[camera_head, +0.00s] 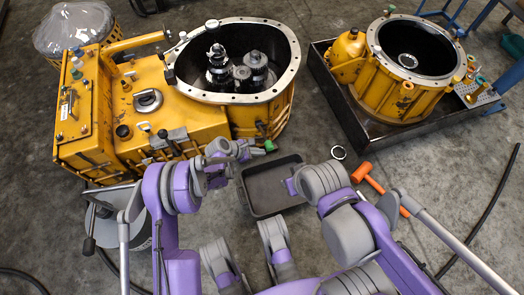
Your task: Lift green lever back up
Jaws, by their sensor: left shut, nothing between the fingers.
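A lever with a green tip (269,146) shows at the lower front right of the yellow transmission housing (200,118), just above the black tray. My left gripper (250,149) is immediately left of the green tip, with its fingers shut and nothing between them. I cannot tell whether the fingers touch the lever. The lever's shaft is mostly hidden. My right gripper (290,187) is over the right side of the tray, away from the lever; its fingers are too small to read.
A black tray (262,207) lies on the floor below the grippers. A metal ring (338,152) and an orange mallet (362,172) lie to its right. A second yellow housing (402,98) stands in a dark bin at the upper right.

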